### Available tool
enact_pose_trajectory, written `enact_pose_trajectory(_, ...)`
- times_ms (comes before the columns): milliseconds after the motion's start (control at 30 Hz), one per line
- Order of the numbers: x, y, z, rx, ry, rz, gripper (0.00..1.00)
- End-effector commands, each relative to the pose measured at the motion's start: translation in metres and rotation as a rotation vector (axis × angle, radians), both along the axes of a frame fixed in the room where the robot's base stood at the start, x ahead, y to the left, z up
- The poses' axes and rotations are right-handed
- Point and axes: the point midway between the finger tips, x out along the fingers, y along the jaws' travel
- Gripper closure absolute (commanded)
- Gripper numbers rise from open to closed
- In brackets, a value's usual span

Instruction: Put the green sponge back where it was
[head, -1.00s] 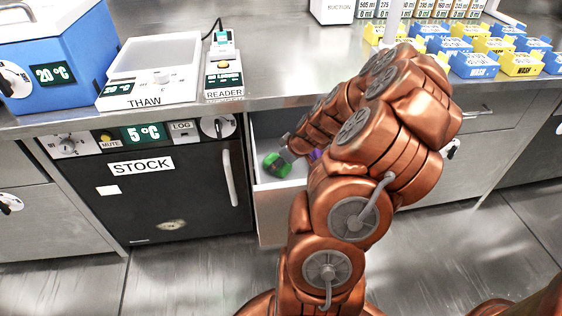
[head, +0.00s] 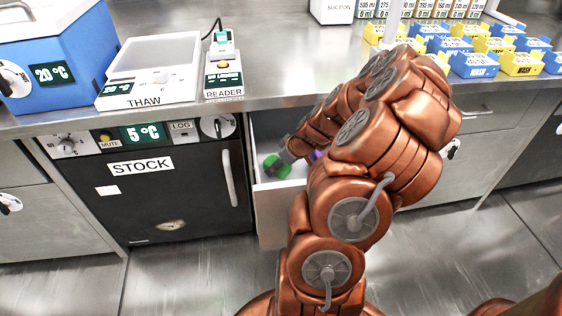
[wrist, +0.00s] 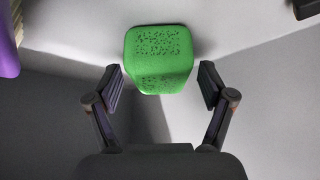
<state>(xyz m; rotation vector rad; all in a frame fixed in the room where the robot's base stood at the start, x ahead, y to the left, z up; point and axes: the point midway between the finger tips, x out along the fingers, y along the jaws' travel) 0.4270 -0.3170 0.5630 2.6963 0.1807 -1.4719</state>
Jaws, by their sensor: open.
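The green sponge (wrist: 159,58) lies in the open drawer (head: 277,215); in the head view the sponge (head: 276,166) shows at the drawer's left side, partly covered by my gripper. In the wrist view my gripper (wrist: 160,88) is open, with one finger on each side of the sponge's near end. Gaps show between the fingers and the sponge. Most of the sponge lies beyond the fingertips.
A purple thing (wrist: 8,42) lies in the drawer at the left of the wrist view. A dark thing (wrist: 306,8) shows at its top right corner. The steel counter (head: 285,85) overhangs the drawer. The STOCK fridge (head: 150,190) stands left of it.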

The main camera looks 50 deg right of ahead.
Motion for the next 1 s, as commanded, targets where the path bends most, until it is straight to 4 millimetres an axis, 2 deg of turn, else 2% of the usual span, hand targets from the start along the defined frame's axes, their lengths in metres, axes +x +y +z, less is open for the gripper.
enact_pose_trajectory(167,-0.004,-0.001,0.010,-0.002,-0.001,-0.001,0.19)
enact_pose_trajectory(800,-0.057,-0.009,0.094,-0.004,-0.004,-0.003,0.19)
enact_pose_trajectory(1000,-0.064,-0.009,0.103,-0.001,0.000,-0.001,0.19)
